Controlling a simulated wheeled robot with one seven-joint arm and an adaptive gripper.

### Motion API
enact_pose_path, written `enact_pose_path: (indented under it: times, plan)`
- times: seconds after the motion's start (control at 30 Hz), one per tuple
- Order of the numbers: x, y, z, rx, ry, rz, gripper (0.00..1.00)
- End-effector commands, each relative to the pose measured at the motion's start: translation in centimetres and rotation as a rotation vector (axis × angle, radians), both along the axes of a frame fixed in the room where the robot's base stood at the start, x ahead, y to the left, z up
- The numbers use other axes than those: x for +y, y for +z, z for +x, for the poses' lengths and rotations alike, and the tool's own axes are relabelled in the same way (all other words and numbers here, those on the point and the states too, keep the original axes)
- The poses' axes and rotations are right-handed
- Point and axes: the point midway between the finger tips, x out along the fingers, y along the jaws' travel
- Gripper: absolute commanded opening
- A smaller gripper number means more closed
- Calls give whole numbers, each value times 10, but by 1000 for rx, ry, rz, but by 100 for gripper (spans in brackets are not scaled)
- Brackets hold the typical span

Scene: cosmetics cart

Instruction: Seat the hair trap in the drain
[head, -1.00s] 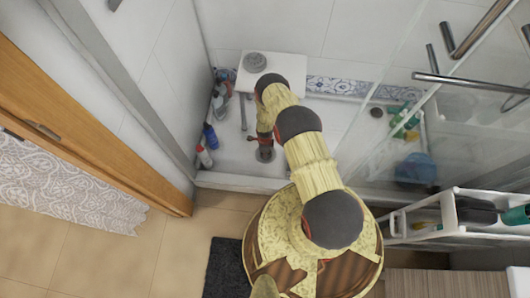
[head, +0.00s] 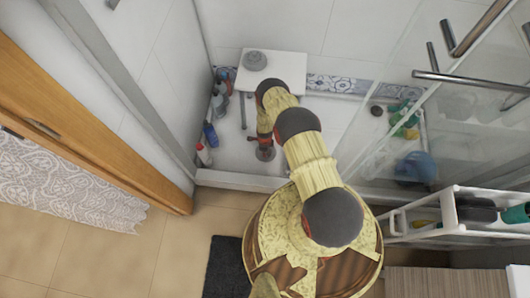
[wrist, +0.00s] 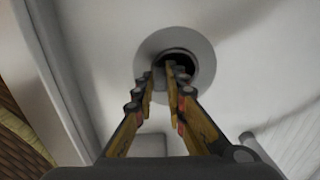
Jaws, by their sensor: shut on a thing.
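The drain shows in the wrist view as a flat grey ring (wrist: 203,55) around a dark round hole. In the head view the drain (head: 266,155) is a small grey disc on the white shower floor, partly covered by my gripper (head: 264,141). In the wrist view my gripper (wrist: 165,78) points into the drain opening, its fingers close together. A small grey piece, which I take as the hair trap (wrist: 159,77), shows between the fingertips at the hole. Most of it is hidden, so I cannot tell how deep it sits.
A white stool (head: 285,74) with a grey round item (head: 255,60) stands at the back. Bottles (head: 210,134) line the left wall. A dark round item (head: 376,111), a blue item (head: 416,167) and the glass screen (head: 385,135) are to the right. A white cart (head: 451,214) stands front right.

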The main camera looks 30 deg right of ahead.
Motion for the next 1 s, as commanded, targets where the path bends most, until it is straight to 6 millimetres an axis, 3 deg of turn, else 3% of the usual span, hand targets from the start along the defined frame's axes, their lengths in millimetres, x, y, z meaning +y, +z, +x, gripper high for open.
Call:
enact_pose_path:
  times: [0.57,0.6,1.0]
  plan:
    - [0,-13,0,0,0,0,0]
    - [0,-14,0,0,0,0,13]
    - [0,-13,0,0,0,0,34]
